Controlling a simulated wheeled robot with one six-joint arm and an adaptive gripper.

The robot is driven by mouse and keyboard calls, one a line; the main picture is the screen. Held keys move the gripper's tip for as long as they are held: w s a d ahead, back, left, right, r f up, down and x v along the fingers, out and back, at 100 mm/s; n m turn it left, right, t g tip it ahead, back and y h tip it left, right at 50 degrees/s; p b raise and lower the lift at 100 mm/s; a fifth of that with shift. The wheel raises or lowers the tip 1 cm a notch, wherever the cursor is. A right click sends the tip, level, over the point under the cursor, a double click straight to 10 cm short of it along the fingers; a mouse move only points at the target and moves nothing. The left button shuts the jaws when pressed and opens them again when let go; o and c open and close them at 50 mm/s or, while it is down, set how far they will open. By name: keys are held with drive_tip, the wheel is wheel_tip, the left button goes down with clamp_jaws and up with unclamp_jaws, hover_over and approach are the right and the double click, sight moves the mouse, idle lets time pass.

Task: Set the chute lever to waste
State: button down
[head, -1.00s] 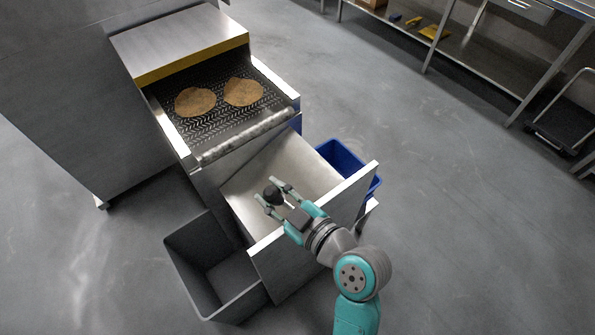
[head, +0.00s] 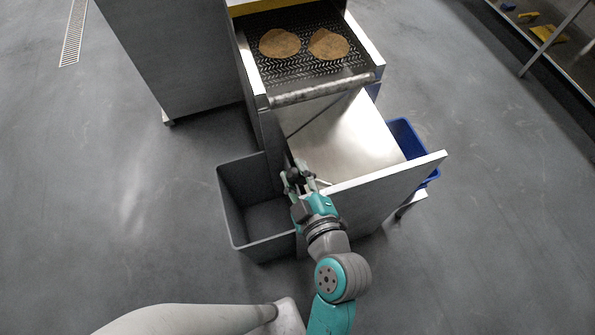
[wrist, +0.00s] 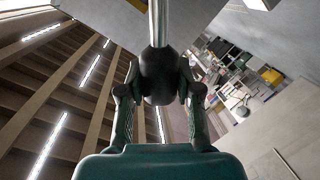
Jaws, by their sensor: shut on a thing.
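The chute (head: 350,140) is a bright metal plate below the conveyor's end, with a grey front panel (head: 385,190). Its lever shows in the wrist view as a metal rod (wrist: 157,22) ending in a black ball knob (wrist: 160,75). My gripper (wrist: 160,88) is shut on the knob, one finger on each side. In the head view my gripper (head: 297,178) is at the chute's left side, next to the grey bin; the knob (head: 292,175) is small and partly covered by the fingers there. Any lever markings cannot be seen.
Two brown chips (head: 279,43) lie on the conveyor belt (head: 300,68). An open grey bin (head: 233,210) stands on the floor left of the chute. A blue bin (head: 406,135) stands at its right, partly hidden.

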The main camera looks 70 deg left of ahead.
drive_tip(key=shift+s+f, duration=0.2)
drive_tip(key=shift+f, duration=0.15)
drive_tip(key=c, duration=0.8)
unclamp_jaws()
drive_tip(key=shift+o, duration=0.2)
drive_tip(key=shift+r, duration=0.1)
drive_tip(key=shift+d, duration=0.15)
drive_tip(key=d+r, duration=0.2)
drive_tip(key=d, duration=0.9)
drive_tip(key=shift+s+d+r, duration=0.15)
drive_tip(key=shift+s+d, duration=0.05)
drive_tip(key=shift+d, duration=0.05)
